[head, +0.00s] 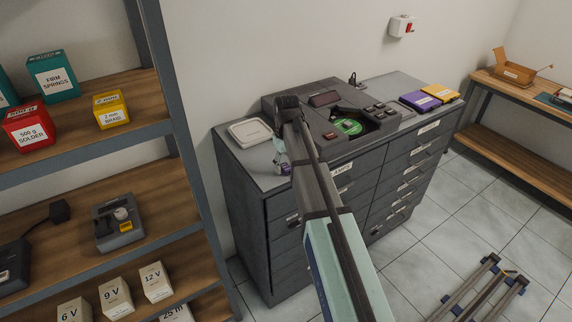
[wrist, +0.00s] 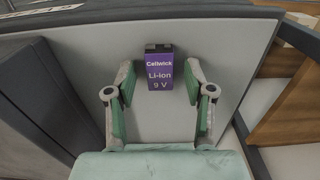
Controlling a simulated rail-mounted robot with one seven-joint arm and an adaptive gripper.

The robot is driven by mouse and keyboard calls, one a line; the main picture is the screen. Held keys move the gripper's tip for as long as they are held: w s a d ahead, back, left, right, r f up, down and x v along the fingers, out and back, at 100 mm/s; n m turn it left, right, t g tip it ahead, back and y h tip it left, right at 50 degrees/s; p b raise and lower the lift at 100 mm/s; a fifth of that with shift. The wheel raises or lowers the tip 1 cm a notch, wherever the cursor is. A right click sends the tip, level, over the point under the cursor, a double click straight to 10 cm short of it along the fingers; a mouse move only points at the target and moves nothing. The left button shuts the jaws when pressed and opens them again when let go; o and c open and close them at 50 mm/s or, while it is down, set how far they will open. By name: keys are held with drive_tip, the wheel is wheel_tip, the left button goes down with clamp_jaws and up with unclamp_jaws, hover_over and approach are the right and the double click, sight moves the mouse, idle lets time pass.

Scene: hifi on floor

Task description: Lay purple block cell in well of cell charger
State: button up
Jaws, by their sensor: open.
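The purple block cell (wrist: 160,70), printed "Cellwick Li-ion 9 V", is on the grey cabinet top in the wrist view, its dark terminal end away from my gripper. My gripper (wrist: 160,82) is open, with one finger on each side of the cell and visible gaps to both. In the head view my gripper (head: 282,158) is over the cabinet's front left part, and a small purple bit of the cell (head: 286,169) shows there. A black device (head: 12,267) with a cable, cut off at the left edge on the shelf, may be the cell charger; its well cannot be made out.
A grey device (head: 118,228) and cartons marked 6 V, 9 V and 12 V (head: 156,283) are on the left shelves. On the cabinet (head: 232,160) are a pale square item (head: 250,132), a dark disc player (head: 315,125), and purple and yellow cases. A rack stands on the floor, right.

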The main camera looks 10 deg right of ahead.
sight(286, 166)
wheel_tip(286, 166, up, 11)
drive_tip(key=b, duration=0.3)
drive_tip(key=shift+r, duration=0.2)
drive_tip(key=o, duration=0.5)
drive_tip(key=shift+r, duration=0.4)
